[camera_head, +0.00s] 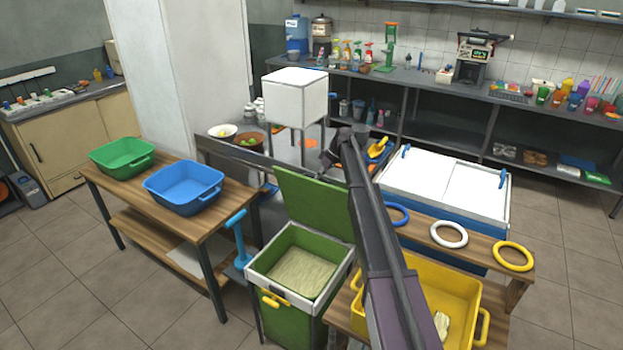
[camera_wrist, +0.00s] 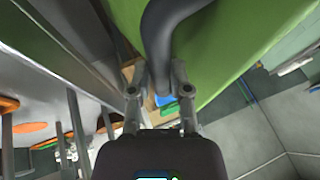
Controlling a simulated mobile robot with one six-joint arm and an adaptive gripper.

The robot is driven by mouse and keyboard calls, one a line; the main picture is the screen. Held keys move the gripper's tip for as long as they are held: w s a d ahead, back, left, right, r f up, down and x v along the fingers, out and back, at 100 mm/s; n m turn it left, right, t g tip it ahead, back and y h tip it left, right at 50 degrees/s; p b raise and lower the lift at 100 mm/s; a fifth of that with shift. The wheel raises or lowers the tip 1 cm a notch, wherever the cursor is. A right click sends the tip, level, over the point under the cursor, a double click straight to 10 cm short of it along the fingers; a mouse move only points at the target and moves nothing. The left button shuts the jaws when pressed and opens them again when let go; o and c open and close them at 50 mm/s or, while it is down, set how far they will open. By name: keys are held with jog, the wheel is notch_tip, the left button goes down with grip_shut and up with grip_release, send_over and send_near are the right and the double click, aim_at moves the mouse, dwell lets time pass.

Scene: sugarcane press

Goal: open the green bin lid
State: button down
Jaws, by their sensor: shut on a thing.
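The green bin (camera_head: 285,320) stands in the middle foreground with a white rim and a yellow handle on its front. Its green lid (camera_head: 308,203) is raised, tilted up behind the bin opening, and pale material shows inside. The lid also fills the upper right of the wrist view (camera_wrist: 245,45). My gripper (camera_head: 328,158) is at the lid's upper edge, and my arm covers the lid's right side. In the wrist view, my gripper (camera_wrist: 160,72) is shut on a dark curved handle (camera_wrist: 158,35) beside the green panel.
A wooden table (camera_head: 160,195) with a green tub (camera_head: 122,165) and a blue tub (camera_head: 184,192) stands left. A yellow tub (camera_head: 455,285) and a bench with rings stand right. A white box (camera_head: 295,98) on a stand is behind. Floor at far left is clear.

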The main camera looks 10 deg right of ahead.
jog(key=w+d, duration=0.2)
jog(key=w, duration=0.1)
jog(key=shift+w+d, duration=0.1)
jog(key=shift+d, duration=0.3)
jog(key=c, duration=0.6)
grip_release()
jog(key=shift+w+a+f, duration=0.1)
jog(key=shift+o, duration=0.2)
